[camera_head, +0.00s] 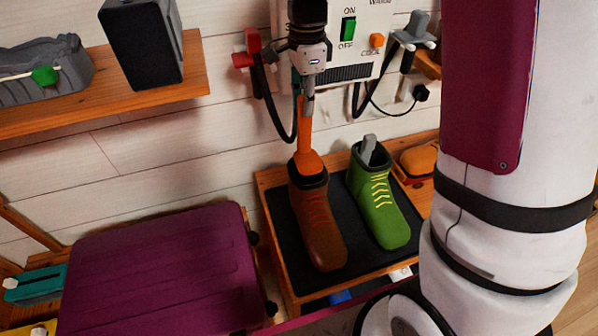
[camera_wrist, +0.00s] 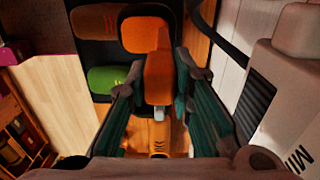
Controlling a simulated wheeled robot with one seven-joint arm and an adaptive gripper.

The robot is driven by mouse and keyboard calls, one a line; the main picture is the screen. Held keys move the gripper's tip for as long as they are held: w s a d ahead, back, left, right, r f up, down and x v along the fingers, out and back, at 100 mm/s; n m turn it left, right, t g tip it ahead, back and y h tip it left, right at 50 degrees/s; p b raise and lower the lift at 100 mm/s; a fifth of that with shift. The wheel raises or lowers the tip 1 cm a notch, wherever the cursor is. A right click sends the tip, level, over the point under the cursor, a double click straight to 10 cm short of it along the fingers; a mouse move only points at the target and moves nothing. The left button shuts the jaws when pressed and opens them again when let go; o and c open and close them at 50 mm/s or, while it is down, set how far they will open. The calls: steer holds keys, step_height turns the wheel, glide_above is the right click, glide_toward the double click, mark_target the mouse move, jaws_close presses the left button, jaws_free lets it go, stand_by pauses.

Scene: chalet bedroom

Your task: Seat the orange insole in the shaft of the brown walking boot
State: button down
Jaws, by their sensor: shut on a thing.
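My gripper (camera_head: 308,104) is shut on the upper, narrow end of the orange insole (camera_head: 305,135), which hangs nearly upright. Its wide lower end is at the collar of the brown walking boot (camera_head: 320,235); I cannot tell whether it has entered the shaft. The boot stands upright with its toe toward the camera. In the wrist view the insole (camera_wrist: 157,75) runs out from between the fingers of my gripper (camera_wrist: 158,95). Its wide end covers the collar of the brown boot (camera_wrist: 95,20), hiding the opening.
A green boot (camera_head: 382,208) with a grey piece in its shaft stands to the right on the same black mat (camera_head: 287,240). A wall-mounted machine (camera_head: 372,25) with hoses hangs behind. A purple suitcase (camera_head: 160,270) is at left, a wooden shelf (camera_head: 190,80) above it.

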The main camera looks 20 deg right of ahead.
mark_target(305, 153)
step_height(305, 153, down, 16)
steer(key=shift+f, duration=0.15)
stand_by(0.3)
steer(key=shift+f, duration=0.1)
steer(key=c, duration=1.4)
jaws_free()
